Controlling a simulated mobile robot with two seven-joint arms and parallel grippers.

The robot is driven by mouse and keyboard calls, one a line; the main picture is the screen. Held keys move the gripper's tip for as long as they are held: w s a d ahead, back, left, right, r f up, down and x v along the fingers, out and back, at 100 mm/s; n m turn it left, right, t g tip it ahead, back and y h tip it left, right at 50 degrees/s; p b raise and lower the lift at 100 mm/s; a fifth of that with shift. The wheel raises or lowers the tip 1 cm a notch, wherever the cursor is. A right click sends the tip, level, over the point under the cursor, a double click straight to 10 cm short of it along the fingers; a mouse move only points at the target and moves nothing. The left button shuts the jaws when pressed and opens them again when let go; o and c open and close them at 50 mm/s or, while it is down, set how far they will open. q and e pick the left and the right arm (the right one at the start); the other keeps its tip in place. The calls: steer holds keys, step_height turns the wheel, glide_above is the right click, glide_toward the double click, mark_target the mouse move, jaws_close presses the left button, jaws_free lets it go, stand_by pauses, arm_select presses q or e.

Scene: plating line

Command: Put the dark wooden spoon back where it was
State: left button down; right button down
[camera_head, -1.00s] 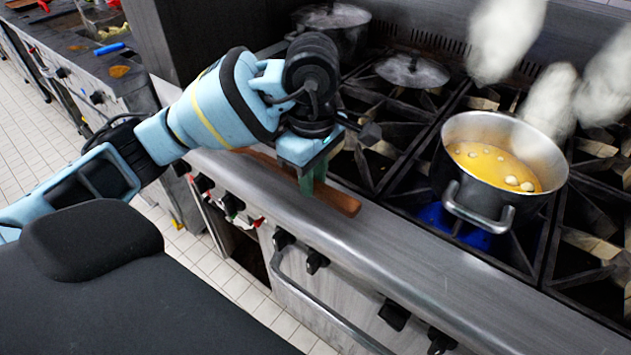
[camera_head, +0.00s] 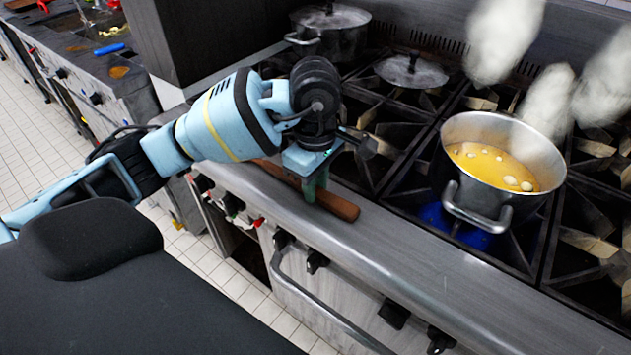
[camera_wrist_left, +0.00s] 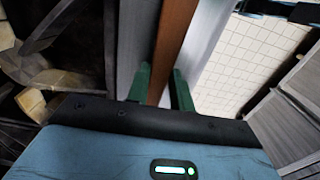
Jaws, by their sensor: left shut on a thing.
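The dark wooden spoon (camera_head: 338,206) is a reddish-brown length along the steel front ledge of the stove (camera_head: 405,238) in the head view. My left gripper (camera_head: 314,188) points down and is shut on it, with spoon showing on both sides of the fingers. In the left wrist view the spoon (camera_wrist_left: 174,40) runs between the green fingers of my left gripper (camera_wrist_left: 160,88), over the ledge. I cannot tell whether the spoon touches the ledge. Its far end is partly hidden by my arm. My right gripper is not in view.
A steaming pot of yellow soup (camera_head: 503,202) stands over a blue flame to the right. A lidded pot (camera_head: 331,40) and a loose lid (camera_head: 412,72) are at the back. Oven knobs and a handle (camera_head: 325,312) line the front. The ledge right of the spoon is clear.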

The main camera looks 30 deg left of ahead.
arm_select(q)
steer(key=c, duration=1.2)
jaws_free()
steer(key=shift+c, duration=0.2)
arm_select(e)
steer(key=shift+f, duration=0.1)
arm_select(q)
step_height(320, 180, up, 12)
steer(key=p, duration=0.1)
steer(key=shift+p, duration=0.35)
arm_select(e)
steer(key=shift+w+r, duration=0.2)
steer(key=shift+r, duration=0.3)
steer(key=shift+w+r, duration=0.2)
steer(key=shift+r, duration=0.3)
